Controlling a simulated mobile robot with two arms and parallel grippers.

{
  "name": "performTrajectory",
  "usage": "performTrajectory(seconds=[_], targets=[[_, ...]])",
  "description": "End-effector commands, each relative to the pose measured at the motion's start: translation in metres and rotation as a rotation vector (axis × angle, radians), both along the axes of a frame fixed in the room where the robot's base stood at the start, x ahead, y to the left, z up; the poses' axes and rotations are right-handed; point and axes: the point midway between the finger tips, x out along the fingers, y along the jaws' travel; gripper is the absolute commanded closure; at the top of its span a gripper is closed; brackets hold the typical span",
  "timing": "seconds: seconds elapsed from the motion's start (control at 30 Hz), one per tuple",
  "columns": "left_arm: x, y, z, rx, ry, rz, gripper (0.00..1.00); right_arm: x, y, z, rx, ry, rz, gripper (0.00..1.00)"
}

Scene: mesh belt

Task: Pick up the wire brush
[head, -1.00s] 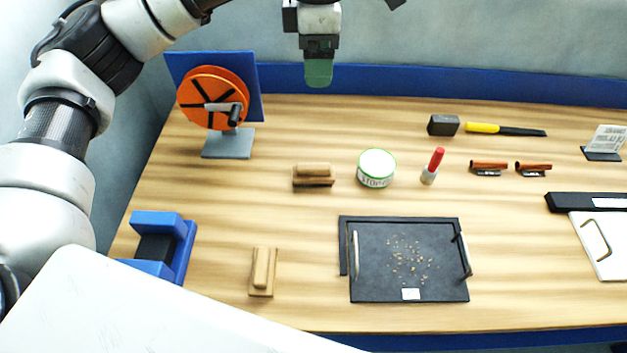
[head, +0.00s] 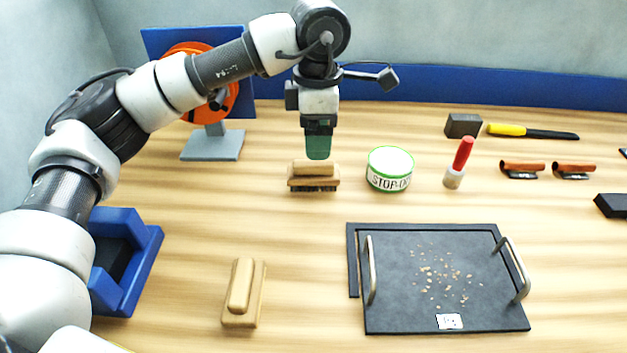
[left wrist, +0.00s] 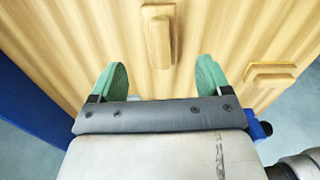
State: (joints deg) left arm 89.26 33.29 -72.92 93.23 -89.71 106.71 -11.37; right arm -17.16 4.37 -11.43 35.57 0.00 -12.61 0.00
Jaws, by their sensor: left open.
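A wooden-backed brush (head: 314,184) with dark bristles below, which looks like the wire brush, lies on the table at the middle back, long side across. A second wooden block-like brush (head: 243,292) lies nearer the front, turned lengthwise; no dark bristles show on it. My left gripper (head: 318,156) points down just above and behind the dark-bristled brush. Its green fingers are open and empty in the left wrist view (left wrist: 160,72). There the dark-bristled brush (left wrist: 158,38) lies beyond and between the fingertips, and the second brush (left wrist: 270,74) is to the right. My right gripper is not in view.
A green-rimmed tin (head: 389,170) and a red-topped marker-like item (head: 459,163) stand right of the brush. A dark tray (head: 400,310) with crumbs lies in front. An orange reel (head: 230,100) stands behind my left arm, and a blue holder (head: 140,265) is at left.

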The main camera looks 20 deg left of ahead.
Motion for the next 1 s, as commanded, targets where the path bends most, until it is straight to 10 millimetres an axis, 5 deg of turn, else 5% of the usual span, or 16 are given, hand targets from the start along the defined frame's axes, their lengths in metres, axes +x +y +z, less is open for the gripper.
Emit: performTrajectory(seconds=[0.6, 0.9, 1.0], targets=[[-0.003, 0.002, -0.083, 0.000, 0.002, 0.001, 0.22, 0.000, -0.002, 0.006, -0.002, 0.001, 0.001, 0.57], [-0.003, 0.002, -0.088, -0.001, 0.000, 0.000, 0.22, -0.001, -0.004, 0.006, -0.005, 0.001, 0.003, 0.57], [-0.003, 0.002, -0.088, -0.001, 0.000, 0.000, 0.38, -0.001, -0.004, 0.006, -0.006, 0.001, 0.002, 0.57]])
